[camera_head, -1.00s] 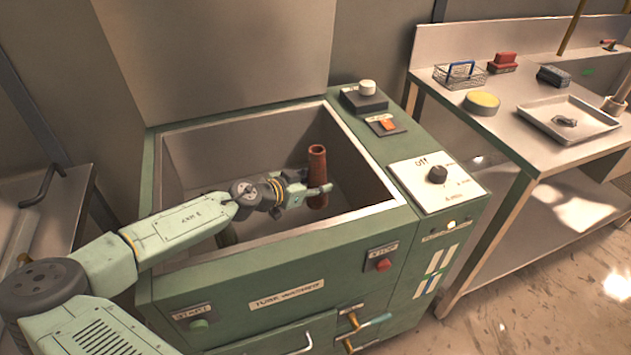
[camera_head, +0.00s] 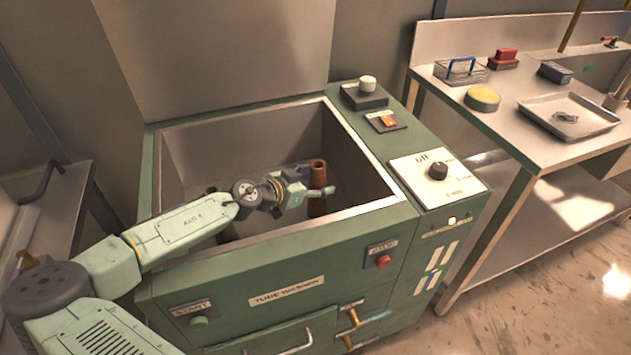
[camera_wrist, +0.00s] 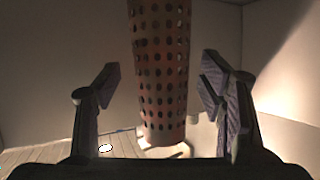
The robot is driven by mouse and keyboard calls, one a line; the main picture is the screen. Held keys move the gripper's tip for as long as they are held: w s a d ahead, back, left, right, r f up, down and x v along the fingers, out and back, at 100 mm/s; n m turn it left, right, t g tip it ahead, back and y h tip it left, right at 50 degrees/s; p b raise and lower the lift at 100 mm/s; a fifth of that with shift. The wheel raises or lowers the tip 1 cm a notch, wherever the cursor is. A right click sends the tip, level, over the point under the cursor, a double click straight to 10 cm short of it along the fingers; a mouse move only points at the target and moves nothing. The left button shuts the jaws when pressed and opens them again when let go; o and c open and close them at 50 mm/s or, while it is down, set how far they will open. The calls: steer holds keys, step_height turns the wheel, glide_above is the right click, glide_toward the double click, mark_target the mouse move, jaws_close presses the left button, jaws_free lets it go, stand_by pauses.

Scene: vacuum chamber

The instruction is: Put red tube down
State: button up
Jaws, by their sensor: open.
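The red tube (camera_head: 318,174) stands upright inside the basin of the green tube washer (camera_head: 270,290), near the basin's right side. In the wrist view the red tube (camera_wrist: 162,65) is perforated with rows of dark holes and lies between my gripper's fingers. My gripper (camera_head: 320,191) is inside the basin at the tube. In the wrist view my gripper (camera_wrist: 160,95) is open, with a gap between each finger and the tube. The tube's lower part is partly hidden by my gripper in the head view.
A control panel with a knob (camera_head: 438,171) is on the right. A steel table (camera_head: 500,115) at the right holds a wire basket (camera_head: 461,71), a yellow-topped round tub (camera_head: 482,99) and a tray (camera_head: 568,117).

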steer(key=shift+r, duration=0.65)
steer(key=b+v, duration=0.3)
steer(key=v, duration=0.9)
steer(key=shift+b, duration=0.35)
